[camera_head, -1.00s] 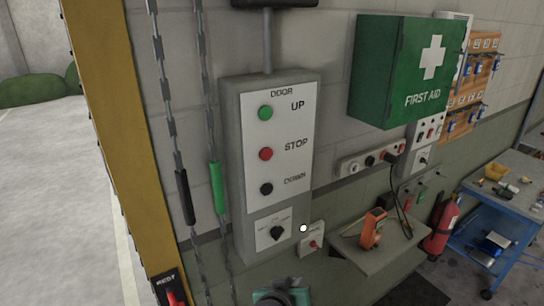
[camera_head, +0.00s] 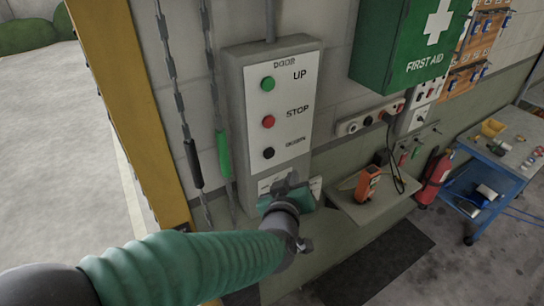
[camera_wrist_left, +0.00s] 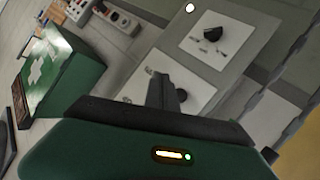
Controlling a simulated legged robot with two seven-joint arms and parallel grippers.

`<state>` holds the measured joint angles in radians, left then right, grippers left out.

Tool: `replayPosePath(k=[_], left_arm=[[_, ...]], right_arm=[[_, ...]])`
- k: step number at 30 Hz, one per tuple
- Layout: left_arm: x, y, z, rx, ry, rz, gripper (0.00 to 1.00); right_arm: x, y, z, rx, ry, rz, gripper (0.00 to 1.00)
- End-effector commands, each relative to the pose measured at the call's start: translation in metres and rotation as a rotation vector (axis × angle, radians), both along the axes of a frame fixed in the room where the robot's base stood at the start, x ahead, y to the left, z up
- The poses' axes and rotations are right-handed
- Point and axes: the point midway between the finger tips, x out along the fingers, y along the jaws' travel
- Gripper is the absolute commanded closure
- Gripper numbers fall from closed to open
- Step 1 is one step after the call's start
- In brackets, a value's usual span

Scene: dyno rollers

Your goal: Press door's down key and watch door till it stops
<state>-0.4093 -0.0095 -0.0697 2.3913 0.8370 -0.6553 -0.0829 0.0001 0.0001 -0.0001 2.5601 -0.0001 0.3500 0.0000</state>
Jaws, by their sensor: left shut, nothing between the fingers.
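The grey door control box (camera_head: 238,130) is on the wall, with a green UP button (camera_head: 267,83), a red STOP button (camera_head: 268,121) and a black DOWN button (camera_head: 268,153). My left gripper (camera_head: 288,183) is shut and empty, just below and right of the DOWN button, in front of the rotary switch area. In the left wrist view the closed fingers (camera_wrist_left: 164,90) appear beside a dark round button (camera_wrist_left: 181,95), partly hidden; contact cannot be told. The rotary switch (camera_wrist_left: 212,33) shows there too. The door panel is not visible; the opening at left is clear. My right gripper is out of view.
Two chains (camera_head: 183,105) hang left of the box, beside the yellow door post (camera_head: 108,95). A green first aid cabinet (camera_head: 400,50) juts out at upper right. A small shelf (camera_head: 372,203) holds an orange device (camera_head: 367,183).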

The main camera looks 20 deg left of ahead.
Motion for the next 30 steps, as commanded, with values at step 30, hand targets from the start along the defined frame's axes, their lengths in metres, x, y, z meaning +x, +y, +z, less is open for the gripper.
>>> replayPosePath(k=[30], left_arm=[[0.04,0.052,0.0,0.001,0.001,0.001,1.0]], right_arm=[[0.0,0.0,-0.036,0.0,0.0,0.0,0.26]])
